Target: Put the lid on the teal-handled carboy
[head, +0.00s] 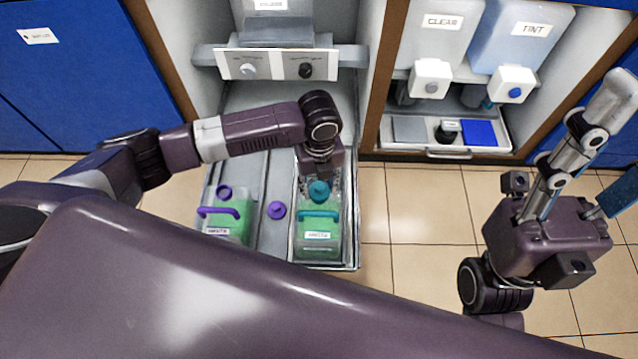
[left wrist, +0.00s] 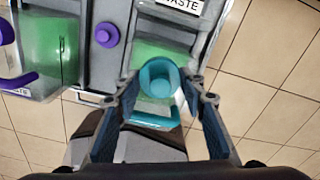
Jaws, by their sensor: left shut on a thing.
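The teal-handled carboy (head: 318,249) holds green liquid and stands upright in the right part of the pulled-out drawer; its teal handle (head: 320,213) faces me. My left gripper (head: 319,178) points down over its top, shut on the teal lid (head: 319,192). In the left wrist view the lid (left wrist: 158,78) sits between the fingertips and hides the carboy's neck. I cannot tell whether lid and neck touch. My right gripper (head: 620,142) is at the far right, fingers apart and empty, away from the carboys.
A purple-handled carboy (head: 228,231) stands in the left part of the drawer (head: 276,245). A purple lid (head: 276,210) lies between the carboys. CLEAR (head: 440,35) and TINT (head: 520,40) containers stand in the right cabinet. The tiled floor right of the drawer is free.

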